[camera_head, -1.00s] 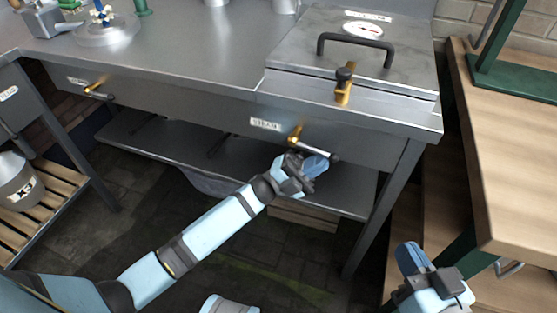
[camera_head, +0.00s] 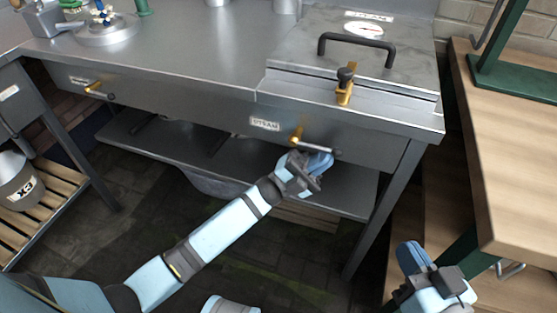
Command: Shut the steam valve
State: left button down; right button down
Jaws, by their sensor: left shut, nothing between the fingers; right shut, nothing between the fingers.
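The steam valve (camera_head: 297,135) is a brass fitting with a lever (camera_head: 317,147) on the front panel of the steel counter, right of a label reading STEAM (camera_head: 265,124). The lever slants down to the right and ends in a dark tip. My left gripper (camera_head: 318,165) is shut and empty just below the lever. I cannot tell whether it touches the lever. My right gripper (camera_head: 411,255) is shut and empty at the lower right, away from the valve.
Another brass valve (camera_head: 93,87) sits further left on the panel. A lower shelf (camera_head: 170,141) runs beneath. A wooden bench (camera_head: 515,150) stands at right.

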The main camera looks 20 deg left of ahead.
pick_arm(q)
jog(key=shift+r, duration=0.1)
